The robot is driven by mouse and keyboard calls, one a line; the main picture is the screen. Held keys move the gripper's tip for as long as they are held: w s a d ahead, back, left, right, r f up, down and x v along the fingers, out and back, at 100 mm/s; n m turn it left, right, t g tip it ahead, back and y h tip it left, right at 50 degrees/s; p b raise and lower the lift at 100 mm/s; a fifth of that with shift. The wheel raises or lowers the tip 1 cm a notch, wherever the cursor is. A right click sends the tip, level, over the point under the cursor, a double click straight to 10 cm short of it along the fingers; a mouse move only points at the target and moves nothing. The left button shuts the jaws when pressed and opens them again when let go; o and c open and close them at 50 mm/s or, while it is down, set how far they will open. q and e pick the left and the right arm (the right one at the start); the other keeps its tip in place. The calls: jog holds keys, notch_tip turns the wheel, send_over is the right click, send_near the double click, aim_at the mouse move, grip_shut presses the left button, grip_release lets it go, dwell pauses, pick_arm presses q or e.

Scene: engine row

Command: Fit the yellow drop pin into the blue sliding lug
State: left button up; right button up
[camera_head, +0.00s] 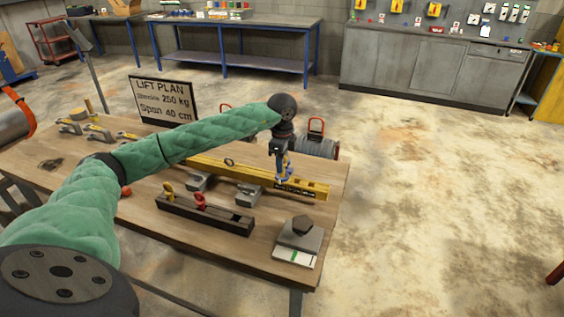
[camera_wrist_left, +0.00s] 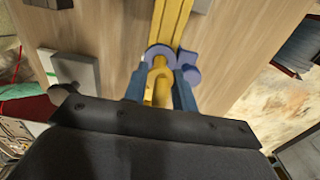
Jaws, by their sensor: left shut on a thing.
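A yellow beam (camera_head: 232,172) with a dark-marked right end lies along the wooden table; part of it shows at the top of the left wrist view (camera_wrist_left: 172,22). The blue sliding lug (camera_wrist_left: 190,66) is at the beam, just beyond my fingertips. My left gripper (camera_head: 282,165) points down over the beam's right part. In the left wrist view its fingers (camera_wrist_left: 160,90) are shut on the yellow drop pin (camera_wrist_left: 160,76), whose looped head shows between them. The pin's lower end is hidden, so I cannot tell whether it enters the lug. My right gripper is not in view.
A dark rack (camera_head: 222,219) with a yellow and a red piece stands in front of the beam. A grey block (camera_head: 300,235) sits at the table's front right. A "LIFT PLAN" sign (camera_head: 163,99) stands behind; clamp-like tools (camera_head: 97,132) lie left.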

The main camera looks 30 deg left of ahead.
pick_arm(q)
jog(key=shift+f, duration=0.35)
jog(key=o, duration=1.1)
jog(key=shift+o, duration=0.2)
jog(key=shift+s+r, duration=0.1)
jog(key=shift+a+r, duration=0.1)
jog(key=shift+r, duration=0.1)
